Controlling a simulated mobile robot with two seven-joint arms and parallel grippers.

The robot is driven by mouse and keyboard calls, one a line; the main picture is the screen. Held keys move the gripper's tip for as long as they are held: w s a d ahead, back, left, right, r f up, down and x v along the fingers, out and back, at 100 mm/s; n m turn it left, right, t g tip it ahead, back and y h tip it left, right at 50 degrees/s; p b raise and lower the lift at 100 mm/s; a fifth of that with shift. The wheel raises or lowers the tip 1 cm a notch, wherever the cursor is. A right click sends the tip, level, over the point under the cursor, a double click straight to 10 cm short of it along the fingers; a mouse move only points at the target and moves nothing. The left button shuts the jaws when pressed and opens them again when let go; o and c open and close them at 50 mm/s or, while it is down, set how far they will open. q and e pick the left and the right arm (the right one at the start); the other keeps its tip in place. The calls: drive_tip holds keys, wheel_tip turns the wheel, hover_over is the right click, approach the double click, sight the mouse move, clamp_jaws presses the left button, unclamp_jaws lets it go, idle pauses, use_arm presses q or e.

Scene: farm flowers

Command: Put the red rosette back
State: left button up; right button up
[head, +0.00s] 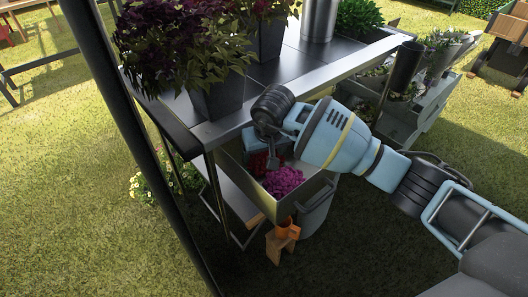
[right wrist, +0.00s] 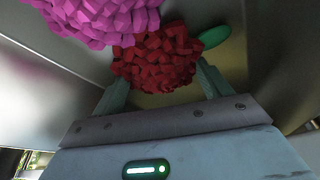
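The red rosette (head: 258,163) is inside the open drawer (head: 305,194) under the dark-topped table. In the right wrist view the red rosette (right wrist: 156,60) fills the gap between the fingers of my right gripper (right wrist: 163,78). The fingers touch its two sides, and their tips are partly hidden by it. In the head view my right gripper (head: 267,150) points down into the drawer. A magenta rosette (head: 283,181) lies beside the red one, nearer the drawer's front; it also shows in the right wrist view (right wrist: 95,18). My left gripper is out of view.
The table's metal edge (head: 310,88) is close above my right gripper. Potted dark-leaved plants (head: 190,45) stand on the table. An orange cup (head: 284,228) sits on a small wooden stool (head: 277,247) below the drawer, near a grey bin (head: 318,212). The front grass is clear.

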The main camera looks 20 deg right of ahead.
drive_tip(key=shift+r, duration=0.1)
drive_tip(key=p+v, duration=0.1)
drive_tip(key=v, duration=1.1)
drive_tip(key=shift+d, duration=0.1)
